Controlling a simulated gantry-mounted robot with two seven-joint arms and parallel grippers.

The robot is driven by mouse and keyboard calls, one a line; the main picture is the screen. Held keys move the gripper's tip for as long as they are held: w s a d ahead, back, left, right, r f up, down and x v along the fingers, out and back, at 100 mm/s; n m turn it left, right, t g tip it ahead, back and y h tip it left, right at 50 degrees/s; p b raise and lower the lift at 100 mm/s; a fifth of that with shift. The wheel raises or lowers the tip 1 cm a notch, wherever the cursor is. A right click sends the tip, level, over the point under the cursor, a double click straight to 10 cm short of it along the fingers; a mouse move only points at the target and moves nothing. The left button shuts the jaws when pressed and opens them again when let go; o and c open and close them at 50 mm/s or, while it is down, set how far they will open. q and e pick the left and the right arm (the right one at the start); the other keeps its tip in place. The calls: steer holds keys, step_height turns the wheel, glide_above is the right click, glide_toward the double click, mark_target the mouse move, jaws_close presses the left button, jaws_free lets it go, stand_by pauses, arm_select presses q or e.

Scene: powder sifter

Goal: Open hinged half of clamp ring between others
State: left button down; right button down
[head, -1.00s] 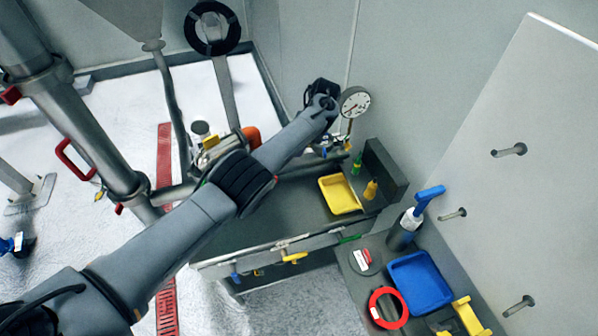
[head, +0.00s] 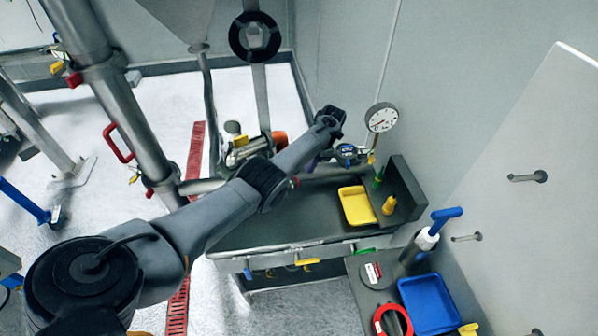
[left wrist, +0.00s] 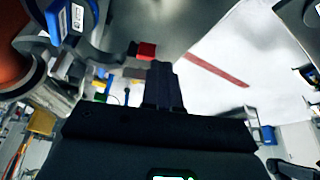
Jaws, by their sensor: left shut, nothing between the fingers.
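My left gripper (head: 334,116) is at the far end of my left arm in the head view, small and dark, left of the round gauge. In the left wrist view its two dark fingers (left wrist: 161,86) are together with nothing between them. A metal fitting with a blue part (head: 346,153) sits just below the gripper, by the gauge; I cannot tell whether it is a clamp ring. In the left wrist view, a blue part with a white label (left wrist: 62,20) lies at upper left, apart from the fingers. No clamp ring's hinged half can be clearly made out. My right gripper is not in view.
The gauge (head: 382,117) stands at the bench's back. A yellow tray (head: 357,206) and yellow bottle (head: 389,205) are on the dark bench (head: 290,228). Metal pipework (head: 248,151) lies beyond my forearm. A blue tray (head: 430,303) and red ring (head: 392,321) are at lower right.

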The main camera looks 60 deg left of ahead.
arm_select(q)
steer(key=s+p, duration=0.1)
steer(key=s+f+p, duration=0.1)
steer(key=s+p, duration=0.1)
steer(key=s+f+p, duration=0.1)
steer(key=shift+s+p, duration=0.35)
steer(key=shift+s, duration=0.05)
steer(key=shift+a, duration=0.15)
